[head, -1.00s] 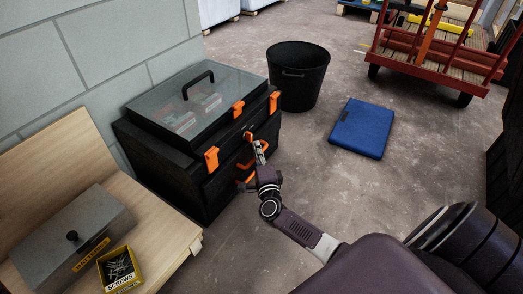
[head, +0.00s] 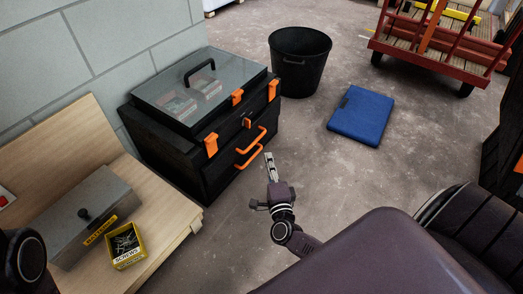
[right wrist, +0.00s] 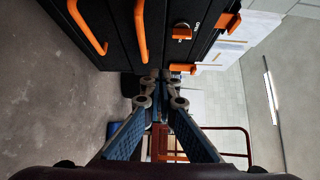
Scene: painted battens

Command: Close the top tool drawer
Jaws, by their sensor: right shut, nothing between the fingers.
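The black toolbox (head: 190,130) with a clear lid stands against the grey wall in the head view. Its front carries orange latches and two orange drawer handles, the upper one (head: 252,141) and the lower one (head: 250,157). The top drawer's front looks about flush with the box. In the right wrist view the upper handle (right wrist: 142,32) and lower handle (right wrist: 88,28) appear sideways. My right gripper (head: 268,157) is shut and empty, just in front of the handles and apart from them. It also shows in the right wrist view (right wrist: 160,78). My left gripper is out of view.
A wooden bench (head: 160,240) with a grey metal box (head: 85,215) and a yellow screws box (head: 122,246) stands at left. A black bin (head: 300,65), blue case (head: 362,115) and red cart (head: 430,58) stand beyond.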

